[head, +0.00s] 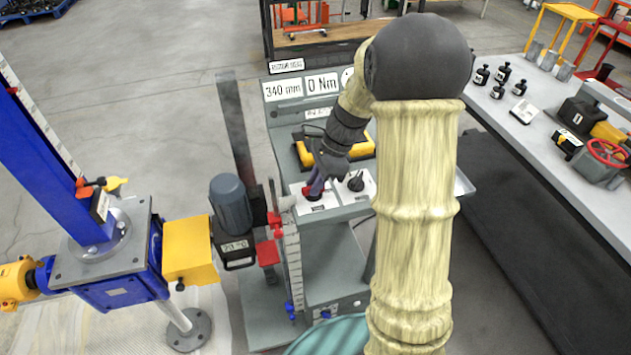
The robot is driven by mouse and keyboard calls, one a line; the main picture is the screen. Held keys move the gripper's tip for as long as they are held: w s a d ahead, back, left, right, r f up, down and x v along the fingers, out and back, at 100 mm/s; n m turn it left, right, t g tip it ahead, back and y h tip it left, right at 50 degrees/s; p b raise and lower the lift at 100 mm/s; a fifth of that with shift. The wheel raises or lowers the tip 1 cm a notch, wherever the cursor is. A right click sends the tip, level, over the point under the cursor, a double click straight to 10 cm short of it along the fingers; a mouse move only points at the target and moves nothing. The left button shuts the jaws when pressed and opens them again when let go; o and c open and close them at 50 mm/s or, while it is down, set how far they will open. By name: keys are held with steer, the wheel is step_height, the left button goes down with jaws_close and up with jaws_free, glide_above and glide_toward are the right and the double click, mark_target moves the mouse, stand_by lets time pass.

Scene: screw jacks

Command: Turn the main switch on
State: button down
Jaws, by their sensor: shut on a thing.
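The grey control console (290,112) stands in the middle of the head view, with display plates reading "340 mm" and "0 Nm". On its sloped front are two white plates. The left one carries a red switch (313,195), mostly covered by my fingers; its label is too small to read. The right one carries a black knob (356,183). My gripper (318,187) points down onto the left plate and is shut on the red switch. My arm hides the console's right part, and the switch's exact angle cannot be told.
A yellow-and-black device (358,148) lies on the console just behind my gripper. A blue screw jack (105,262) and a grey motor (230,205) stand left. A grey workbench (545,112) with black parts and a red handwheel is right. Open floor lies at the far left.

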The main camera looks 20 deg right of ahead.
steer(key=shift+r+n+p, duration=0.1)
steer(key=shift+n+p, duration=0.2)
steer(key=shift+p, duration=0.1)
steer(key=n+g+p, duration=0.2)
steer(key=n+p, duration=0.2)
steer(key=shift+w+r, duration=0.1)
steer(key=shift+r, duration=0.05)
steer(key=n+g+h+p, duration=0.1)
steer(key=n+p, duration=0.1)
steer(key=n, duration=0.1)
steer(key=n+p, duration=0.2)
steer(key=n, duration=0.1)
steer(key=shift+w+a+n+g+h, duration=0.2)
steer(key=shift+n+g+h, duration=0.1)
steer(key=shift+g+h, duration=0.1)
steer(key=n+h+p, duration=0.1)
steer(key=n, duration=0.2)
steer(key=shift+n, duration=0.3)
steer(key=shift+a+n+g+h+p, duration=0.1)
steer(key=shift+n+g+h+p, duration=0.4)
steer(key=shift+n, duration=1.1)
steer(key=shift+h, duration=0.3)
steer(key=c, duration=1.4)
jaws_free()
steer(key=shift+f, duration=0.2)
steer(key=shift+c, duration=0.2)
